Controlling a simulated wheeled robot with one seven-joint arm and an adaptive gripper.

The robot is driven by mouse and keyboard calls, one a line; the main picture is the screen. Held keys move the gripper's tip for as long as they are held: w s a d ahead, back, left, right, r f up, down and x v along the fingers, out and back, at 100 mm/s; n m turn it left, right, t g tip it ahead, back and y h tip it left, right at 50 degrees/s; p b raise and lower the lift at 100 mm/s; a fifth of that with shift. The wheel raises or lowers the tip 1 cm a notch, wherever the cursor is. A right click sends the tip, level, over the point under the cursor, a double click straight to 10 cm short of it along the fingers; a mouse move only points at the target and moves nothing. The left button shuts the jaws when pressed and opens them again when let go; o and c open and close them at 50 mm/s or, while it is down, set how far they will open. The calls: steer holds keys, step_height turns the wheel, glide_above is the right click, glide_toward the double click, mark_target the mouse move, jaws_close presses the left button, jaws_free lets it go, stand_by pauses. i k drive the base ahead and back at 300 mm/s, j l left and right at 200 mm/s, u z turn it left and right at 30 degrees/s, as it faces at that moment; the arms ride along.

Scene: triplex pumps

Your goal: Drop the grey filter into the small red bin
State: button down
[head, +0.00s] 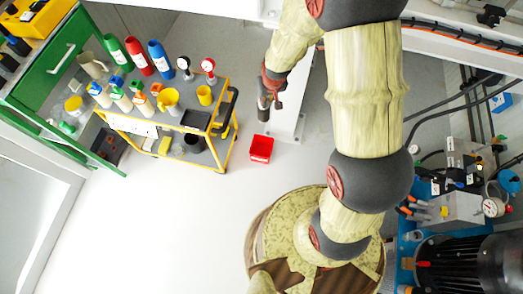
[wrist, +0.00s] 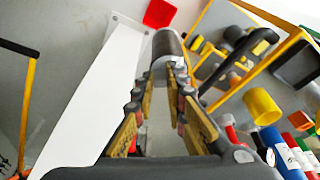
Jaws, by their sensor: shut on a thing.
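My gripper (wrist: 168,80) is shut on the grey filter (wrist: 167,44), a dark grey cylinder held at the fingertips in the wrist view. In the head view my gripper (head: 271,92) hangs at the upper middle, with the filter (head: 263,111) pointing down from it, partly dark against the background. The small red bin (head: 261,149) stands on the white floor just below the filter in the head picture. The bin also shows at the top of the wrist view (wrist: 159,13), cut by the frame edge, beyond the filter's end. The filter is outside the bin and apart from it.
A yellow-framed cart (head: 216,152) with bottles, gauges and yellow cups stands left of the bin. A white post base (head: 288,125) is close to the bin's right. A green cabinet (head: 62,62) is at the far left. The floor (head: 170,225) in front is clear.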

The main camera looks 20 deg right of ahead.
mark_target(266, 152)
steer(key=z, duration=0.4)
steer(key=j+z, duration=0.15)
steer(key=z, duration=0.2)
steer(key=j+z, duration=0.1)
steer(key=z, duration=0.3)
steer(key=j+z, duration=0.25)
steer(key=j, duration=0.2)
steer(key=k+j+z, duration=0.1)
steer(key=j+z, duration=0.15)
steer(key=j, duration=0.25)
steer(key=k+j+z, duration=0.1)
steer(key=j+z, duration=0.15)
steer(key=j, duration=0.2)
steer(key=k+j+z, duration=0.25)
steer(key=j, duration=0.5)
